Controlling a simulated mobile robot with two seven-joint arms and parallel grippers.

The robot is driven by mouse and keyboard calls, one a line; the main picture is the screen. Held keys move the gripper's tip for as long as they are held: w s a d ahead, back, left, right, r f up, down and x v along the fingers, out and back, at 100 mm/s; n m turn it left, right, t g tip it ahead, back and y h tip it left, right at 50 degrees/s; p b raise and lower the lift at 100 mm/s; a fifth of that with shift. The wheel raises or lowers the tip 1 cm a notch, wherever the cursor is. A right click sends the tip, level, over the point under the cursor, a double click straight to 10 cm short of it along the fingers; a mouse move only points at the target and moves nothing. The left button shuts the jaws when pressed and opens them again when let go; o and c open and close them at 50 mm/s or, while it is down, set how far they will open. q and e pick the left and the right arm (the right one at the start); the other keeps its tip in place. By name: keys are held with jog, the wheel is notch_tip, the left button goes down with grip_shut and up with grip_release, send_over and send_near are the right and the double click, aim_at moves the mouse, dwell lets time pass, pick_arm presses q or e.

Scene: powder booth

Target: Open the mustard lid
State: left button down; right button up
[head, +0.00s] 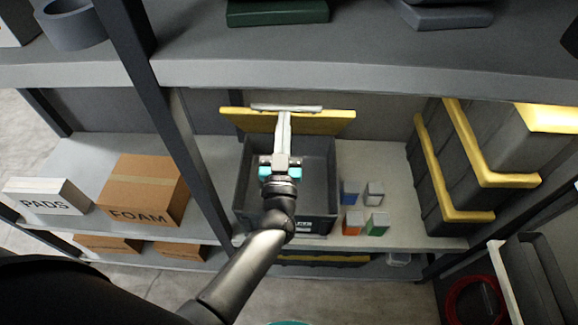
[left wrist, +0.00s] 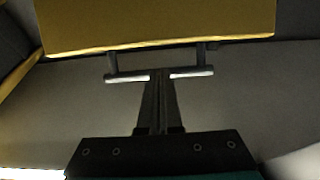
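The mustard lid (head: 338,121) stands raised at the back of an open dark grey crate (head: 243,190) on the middle shelf. Its pale bar handle (head: 312,108) runs along it, and the crate's inside shows below. My left gripper (head: 285,113) reaches over the crate to the middle of the handle. In the left wrist view the lid (left wrist: 150,24) fills the top, and the handle (left wrist: 192,73) sticks out on two posts. The gripper's fingers (left wrist: 161,76) are together around the bar's middle. My right gripper is not in view.
Small blue, grey, orange and green boxes (head: 352,222) stand right of the crate. Further right are dark bins with yellow edges (head: 436,170). A dark shelf post (head: 160,110) is at left, near cartons (head: 140,190). The upper shelf edge (head: 330,75) runs above the lid.

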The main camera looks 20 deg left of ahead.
pick_arm(q)
jog(key=shift+g, duration=0.3)
jog(key=shift+w+a+r+p, duration=0.35)
jog(key=shift+w+r+p, duration=0.45)
jog(key=shift+w+p, duration=0.15)
jog(key=shift+w+a+r+p, duration=0.3)
jog(key=shift+w+r+p, duration=0.5)
jog(key=shift+w+p, duration=0.15)
jog(key=w+a+r+g+p, duration=0.1)
jog(key=w+r+p, duration=0.1)
jog(key=w, duration=0.3)
jog(key=w+a+r+g+p, duration=0.1)
jog(key=w+a+r+p, duration=0.1)
jog(key=w+p, duration=0.2)
jog(key=shift+w+r+g+h+p, duration=0.15)
jog(key=shift+w+g+h+p, duration=0.2)
jog(key=shift+w, duration=0.65)
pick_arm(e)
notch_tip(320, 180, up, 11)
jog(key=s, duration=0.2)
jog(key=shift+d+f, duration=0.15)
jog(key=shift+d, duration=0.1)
pick_arm(q)
jog(key=shift+a, duration=0.1)
